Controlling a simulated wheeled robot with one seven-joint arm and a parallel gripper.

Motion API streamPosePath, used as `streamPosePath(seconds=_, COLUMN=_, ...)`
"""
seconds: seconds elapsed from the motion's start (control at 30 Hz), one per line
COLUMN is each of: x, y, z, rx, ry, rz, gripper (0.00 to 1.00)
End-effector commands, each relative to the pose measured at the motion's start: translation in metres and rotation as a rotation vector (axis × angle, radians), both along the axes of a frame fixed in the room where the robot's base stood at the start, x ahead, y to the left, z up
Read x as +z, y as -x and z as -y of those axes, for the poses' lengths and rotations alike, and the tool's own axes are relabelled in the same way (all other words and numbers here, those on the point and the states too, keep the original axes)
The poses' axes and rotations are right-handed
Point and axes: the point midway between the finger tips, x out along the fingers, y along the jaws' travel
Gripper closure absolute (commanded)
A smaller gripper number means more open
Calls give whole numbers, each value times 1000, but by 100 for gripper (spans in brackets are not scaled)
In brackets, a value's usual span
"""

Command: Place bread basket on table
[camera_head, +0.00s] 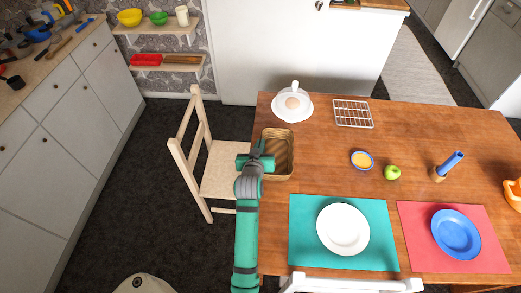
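The brown wicker bread basket (284,154) is upright at the left edge of the wooden table (320,150). I cannot tell whether its base rests on the tabletop or hangs just above it. My gripper (263,150), on the end of my green arm, is at the basket's left rim. It covers part of that side, and its fingers are too small and hidden to show whether they are closed on the rim.
A teal mat (302,250) with a white plate (343,229) is in front. A wooden chair (222,174) stands left. The tabletop right of the basket is clear.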

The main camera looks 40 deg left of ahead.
Motion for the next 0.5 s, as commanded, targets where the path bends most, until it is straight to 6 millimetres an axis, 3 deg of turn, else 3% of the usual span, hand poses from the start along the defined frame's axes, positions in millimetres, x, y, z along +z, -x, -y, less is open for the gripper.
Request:
streamPosePath(seconds=0.2, x=-26, y=0, z=-1, rx=2, ry=2, rz=-1, gripper=100)
streamPosePath(seconds=0.5, x=-31, y=-1, z=0, rx=0, ry=0, rz=0, gripper=100)
